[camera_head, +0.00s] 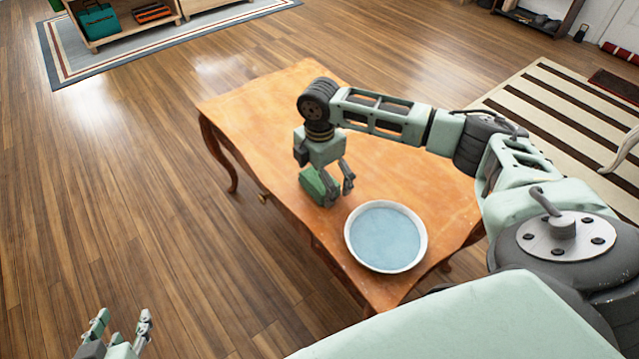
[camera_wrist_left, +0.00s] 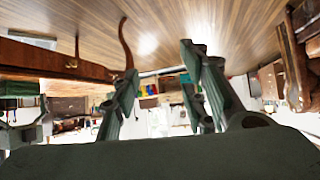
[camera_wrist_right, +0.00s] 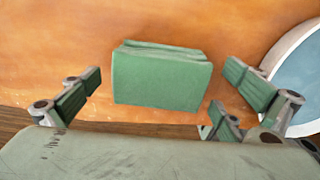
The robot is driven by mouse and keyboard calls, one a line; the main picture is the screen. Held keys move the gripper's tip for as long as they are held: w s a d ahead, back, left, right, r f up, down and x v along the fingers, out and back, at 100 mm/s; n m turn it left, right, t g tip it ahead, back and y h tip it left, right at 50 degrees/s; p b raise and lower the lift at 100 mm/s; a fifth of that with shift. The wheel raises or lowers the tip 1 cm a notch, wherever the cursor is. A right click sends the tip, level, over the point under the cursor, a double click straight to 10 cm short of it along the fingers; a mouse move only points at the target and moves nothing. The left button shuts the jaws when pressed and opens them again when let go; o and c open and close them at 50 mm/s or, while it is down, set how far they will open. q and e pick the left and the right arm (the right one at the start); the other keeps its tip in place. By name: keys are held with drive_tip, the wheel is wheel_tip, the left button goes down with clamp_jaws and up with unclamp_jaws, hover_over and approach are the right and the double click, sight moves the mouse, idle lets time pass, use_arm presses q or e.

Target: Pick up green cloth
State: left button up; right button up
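The green cloth, a folded, block-like bundle, lies on the wooden table; it shows in the head view (camera_head: 314,184) and the right wrist view (camera_wrist_right: 160,78). My right gripper (camera_head: 328,192) is directly over it, pointing down. In the right wrist view its open fingers stand to the left and right of the cloth, with visible gaps on both sides. My left gripper (camera_head: 124,320) is low at the bottom left of the head view, away from the table. Its fingers are apart and empty, as the left wrist view (camera_wrist_left: 165,85) also shows.
A white bowl with a pale blue inside (camera_head: 385,237) stands on the table (camera_head: 270,110), close to the right of the cloth. The table's left and back parts are bare. Wooden floor (camera_head: 110,200) lies open on the left. A striped rug (camera_head: 560,105) is at the right.

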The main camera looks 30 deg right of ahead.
drive_tip(key=c, duration=1.1)
drive_tip(key=shift+r, duration=0.1)
drive_tip(key=shift+r, duration=0.15)
wheel_tip(320, 180, up, 4)
drive_tip(key=shift+f+p, duration=0.25)
drive_tip(key=shift+p, duration=0.6)
drive_tip(key=shift+s+d+r+p, duration=0.3)
drive_tip(key=shift+s+r, duration=0.1)
drive_tip(key=shift+s, duration=0.1)
drive_tip(key=shift+s+d+r+p, duration=0.2)
drive_tip(key=shift+s+d+r, duration=0.05)
drive_tip(key=shift+s+r, duration=0.2)
use_arm(q)
drive_tip(key=s+a+f+g+y+p, duration=0.1)
drive_tip(key=s+a+f+g, duration=0.1)
drive_tip(key=s, duration=0.4)
drive_tip(key=s+a+f+g+p, duration=0.1)
drive_tip(key=s+a+f+g, duration=0.1)
drive_tip(key=s+f+g, duration=0.2)
drive_tip(key=shift+s+f+g+y+p, duration=0.35)
drive_tip(key=shift+s+g, duration=0.25)
drive_tip(key=shift+s, duration=0.4)
use_arm(e)
drive_tip(key=s+d+r, duration=0.4)
drive_tip(key=s+r, duration=0.1)
drive_tip(key=s, duration=0.3)
drive_tip(key=shift+s+r, duration=0.2)
drive_tip(key=shift+s, duration=0.05)
